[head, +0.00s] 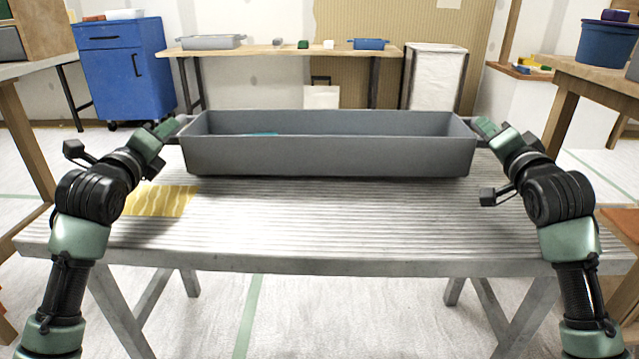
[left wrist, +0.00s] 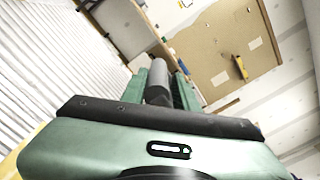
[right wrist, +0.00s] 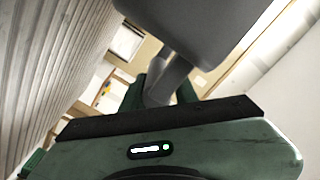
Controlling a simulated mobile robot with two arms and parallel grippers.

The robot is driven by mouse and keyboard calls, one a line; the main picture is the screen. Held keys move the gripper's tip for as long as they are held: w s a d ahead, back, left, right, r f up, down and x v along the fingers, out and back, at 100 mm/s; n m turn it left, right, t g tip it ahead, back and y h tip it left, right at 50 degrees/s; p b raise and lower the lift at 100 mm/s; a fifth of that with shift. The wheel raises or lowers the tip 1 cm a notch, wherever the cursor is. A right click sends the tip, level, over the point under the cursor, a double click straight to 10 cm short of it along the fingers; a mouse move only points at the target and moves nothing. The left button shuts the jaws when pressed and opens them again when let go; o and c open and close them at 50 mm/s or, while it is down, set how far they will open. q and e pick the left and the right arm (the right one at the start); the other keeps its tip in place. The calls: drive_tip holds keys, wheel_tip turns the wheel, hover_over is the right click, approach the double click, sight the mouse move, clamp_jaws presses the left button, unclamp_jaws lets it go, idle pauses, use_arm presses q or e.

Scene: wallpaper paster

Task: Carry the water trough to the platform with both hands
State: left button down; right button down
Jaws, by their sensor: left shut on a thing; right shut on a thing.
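The long grey water trough (head: 330,157) lies level across the far half of the ribbed metal platform (head: 330,225). A dark shadow shows under its near side; I cannot tell whether its bottom touches the platform. A bit of blue-green shows inside it. My left gripper (head: 178,124) is shut on the handle at the trough's left end; the grey handle shows between the fingers in the left wrist view (left wrist: 158,85). My right gripper (head: 480,124) is shut on the right-end handle, seen in the right wrist view (right wrist: 165,85). The trough's far bottom edge is hidden.
A yellow wavy-patterned patch (head: 160,201) lies on the platform's left part. The platform's near strip is otherwise clear. Behind stand a wooden table (head: 280,50) with trays and small items, and a blue cabinet (head: 125,70). A wooden bench with a blue bucket (head: 607,43) is at right.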

use_arm(q)
drive_tip(key=c, duration=1.1)
unclamp_jaws()
drive_tip(key=shift+d+f, duration=0.15)
drive_tip(key=shift+d, duration=0.3)
use_arm(e)
drive_tip(key=c, duration=1.1)
unclamp_jaws()
drive_tip(key=shift+w+a+f, duration=0.15)
drive_tip(key=shift+a+f, duration=0.25)
drive_tip(key=shift+f, duration=0.4)
use_arm(q)
drive_tip(key=shift+a, duration=0.15)
drive_tip(key=shift+s+a, duration=0.2)
drive_tip(key=shift+s, duration=0.4)
drive_tip(key=s, duration=0.7)
drive_tip(key=shift+r, duration=0.25)
drive_tip(key=shift+f, duration=0.1)
use_arm(e)
drive_tip(key=shift+s+f, duration=0.1)
drive_tip(key=shift+s, duration=0.35)
use_arm(q)
drive_tip(key=shift+w, duration=0.1)
use_arm(e)
drive_tip(key=s, duration=0.4)
drive_tip(key=s+r, duration=0.1)
drive_tip(key=s, duration=0.1)
drive_tip(key=shift+s+d+r, duration=0.2)
drive_tip(key=shift+s, duration=0.55)
